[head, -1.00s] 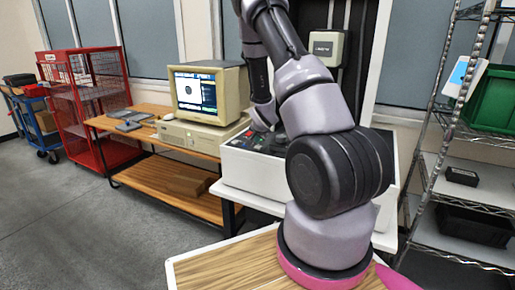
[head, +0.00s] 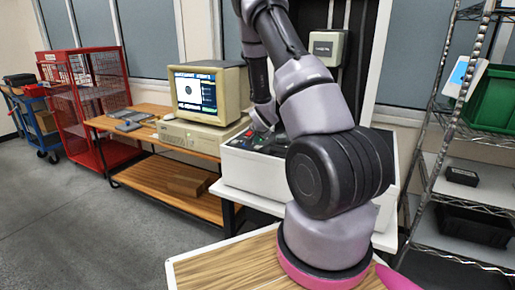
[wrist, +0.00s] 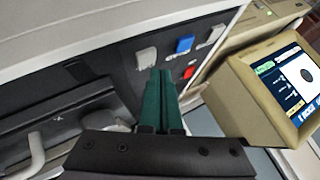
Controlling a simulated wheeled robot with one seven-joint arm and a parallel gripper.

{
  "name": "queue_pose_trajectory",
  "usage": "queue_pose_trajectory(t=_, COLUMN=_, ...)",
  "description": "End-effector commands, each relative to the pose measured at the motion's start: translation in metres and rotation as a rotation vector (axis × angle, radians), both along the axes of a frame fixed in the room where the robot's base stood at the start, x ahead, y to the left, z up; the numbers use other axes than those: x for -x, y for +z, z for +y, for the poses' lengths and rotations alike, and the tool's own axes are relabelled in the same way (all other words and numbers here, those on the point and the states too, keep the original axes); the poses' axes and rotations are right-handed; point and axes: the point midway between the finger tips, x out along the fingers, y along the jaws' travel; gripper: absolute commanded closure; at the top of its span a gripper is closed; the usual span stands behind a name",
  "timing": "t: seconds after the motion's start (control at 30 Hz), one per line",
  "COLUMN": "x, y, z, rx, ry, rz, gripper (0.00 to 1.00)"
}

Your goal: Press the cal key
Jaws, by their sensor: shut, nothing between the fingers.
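The control panel (wrist: 118,62) is a dark strip with several keys in the wrist view. A pale grey key (wrist: 146,57) is closest to my fingertips, with a blue key (wrist: 184,44), a red key (wrist: 190,72) and another pale key (wrist: 215,33) to its right. No key label is readable, so I cannot tell which is the cal key. My gripper (wrist: 160,75) has green fingers shut together and empty. Their tips appear just below the pale grey key; contact cannot be judged. In the head view, my arm hides much of the panel and the fingertips.
A beige computer monitor (head: 236,88) stands on a wooden bench (head: 152,109) left of the white machine base (head: 238,174). In the wrist view the monitor (wrist: 247,92) is close on the right. A wire shelf (head: 430,165) stands at right; a red cage (head: 108,78) is at left.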

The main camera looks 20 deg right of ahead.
Motion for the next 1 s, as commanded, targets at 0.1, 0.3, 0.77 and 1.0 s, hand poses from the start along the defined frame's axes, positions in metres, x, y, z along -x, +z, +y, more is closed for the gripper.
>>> queue_pose_trajectory(t=0.1, x=0.0000, y=0.0000, z=0.0000, rx=0.000, ry=0.000, rz=0.000, gripper=1.00)
queue_pose_trajectory(t=0.3, x=0.0000, y=0.0000, z=0.0000, rx=0.000, ry=0.000, rz=0.000, gripper=1.00)
queue_pose_trajectory(t=0.77, x=0.0003, y=-0.0021, z=-0.0001, rx=0.000, ry=-0.001, rz=0.001, gripper=1.00)
queue_pose_trajectory(t=1.0, x=0.0000, y=-0.0086, z=0.0003, rx=0.000, ry=0.000, rz=0.000, gripper=1.00)
